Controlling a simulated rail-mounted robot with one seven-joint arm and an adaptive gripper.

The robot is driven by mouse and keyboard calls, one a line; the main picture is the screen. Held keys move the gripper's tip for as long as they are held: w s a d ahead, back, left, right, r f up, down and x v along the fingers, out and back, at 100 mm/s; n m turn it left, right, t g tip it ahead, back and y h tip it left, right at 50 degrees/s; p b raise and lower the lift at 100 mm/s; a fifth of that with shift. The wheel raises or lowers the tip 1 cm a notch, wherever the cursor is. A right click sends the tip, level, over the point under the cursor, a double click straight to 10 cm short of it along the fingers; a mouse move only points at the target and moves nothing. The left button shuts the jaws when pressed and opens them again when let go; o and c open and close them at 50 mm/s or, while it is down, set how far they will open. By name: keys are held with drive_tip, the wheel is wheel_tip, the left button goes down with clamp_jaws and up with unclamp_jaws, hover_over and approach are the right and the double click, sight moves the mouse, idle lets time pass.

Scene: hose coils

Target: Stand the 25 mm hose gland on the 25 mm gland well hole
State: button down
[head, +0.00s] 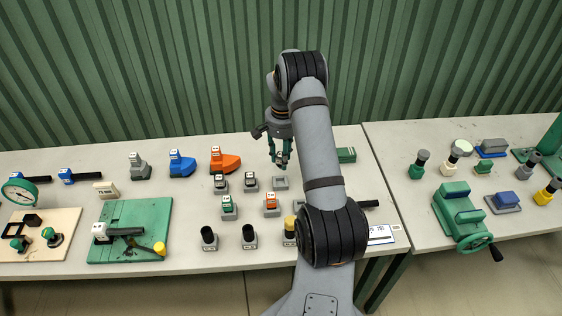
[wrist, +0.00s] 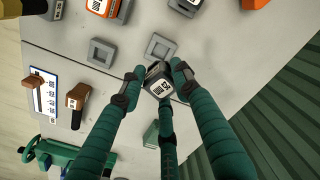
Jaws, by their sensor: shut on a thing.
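My gripper (head: 281,164) has its green fingers pointing down above the table, left of my forearm. In the wrist view my gripper (wrist: 160,80) is shut on a dark grey gland (wrist: 157,88) with a white label, too small to read for certain. A grey square well (wrist: 160,47) with an empty opening lies just beyond the held gland, apart from it in the picture. A second empty grey well (wrist: 102,53) lies to its left. In the head view one empty well (head: 280,184) shows just below my gripper. No size marking is readable on either well.
Dark glands (head: 220,182), a green-based one (head: 229,206) and an orange-based one (head: 271,203) stand left of and in front of the gripper. Black cylinders (head: 209,239) stand near the front edge. A green box (head: 346,155) lies right of my arm.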

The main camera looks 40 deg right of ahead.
drive_tip(key=shift+w+a, duration=0.15)
drive_tip(key=shift+a, duration=0.05)
idle(0.3)
drive_tip(key=b, duration=0.7)
hover_over(281, 184)
wheel_tip(281, 184, down, 7)
drive_tip(key=shift+f, duration=0.2)
drive_tip(key=shift+f+b, duration=0.6)
drive_tip(key=shift+b, duration=0.35)
idle(1.3)
drive_tip(key=c, duration=1.2)
unclamp_jaws()
drive_tip(key=shift+r, duration=0.15)
drive_tip(key=shift+r+p, duration=2.75)
drive_tip(key=shift+r, duration=1.15)
